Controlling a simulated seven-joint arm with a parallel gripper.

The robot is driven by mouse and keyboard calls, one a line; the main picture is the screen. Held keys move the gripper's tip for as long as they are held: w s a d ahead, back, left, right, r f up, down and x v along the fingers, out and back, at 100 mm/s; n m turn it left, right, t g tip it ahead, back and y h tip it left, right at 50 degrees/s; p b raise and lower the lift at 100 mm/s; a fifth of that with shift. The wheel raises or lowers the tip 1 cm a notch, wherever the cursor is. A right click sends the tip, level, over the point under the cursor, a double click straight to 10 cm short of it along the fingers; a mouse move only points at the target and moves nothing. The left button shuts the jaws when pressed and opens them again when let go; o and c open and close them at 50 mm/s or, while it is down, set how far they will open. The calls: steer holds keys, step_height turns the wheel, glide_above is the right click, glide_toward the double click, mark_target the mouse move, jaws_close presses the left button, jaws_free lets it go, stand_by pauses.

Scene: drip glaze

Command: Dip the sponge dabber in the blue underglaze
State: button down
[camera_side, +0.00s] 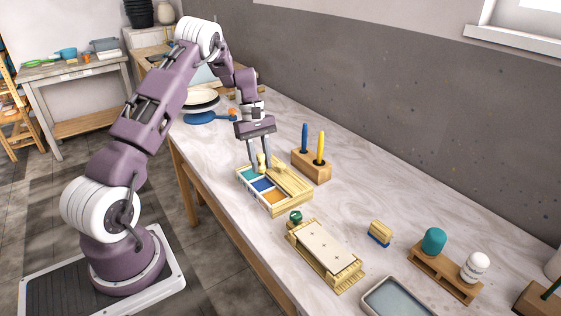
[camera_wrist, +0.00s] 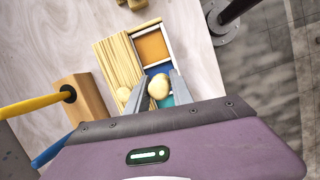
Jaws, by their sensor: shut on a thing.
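The pale yellow sponge dabber (camera_side: 262,159) is gripped between the fingers of my gripper (camera_side: 260,163), its rounded top facing up. It also shows between the fingertips in the wrist view (camera_wrist: 158,88). Below is a wooden palette (camera_side: 293,185) with a teal well (camera_side: 247,174), a blue underglaze well (camera_side: 263,186) and an orange well (camera_side: 275,197) in a row. In the wrist view the blue (camera_wrist: 160,70) shows just beyond the dabber, with teal (camera_wrist: 167,101) beside the fingers. The dabber's lower end is hidden, so I cannot tell whether it touches the palette.
A wooden block (camera_side: 311,166) holding upright blue and yellow tools stands close behind the palette.

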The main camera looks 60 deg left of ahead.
steer(key=shift+f, duration=3.1)
steer(key=shift+r, duration=1.65)
step_height(320, 180, up, 4)
steer(key=shift+r, duration=0.1)
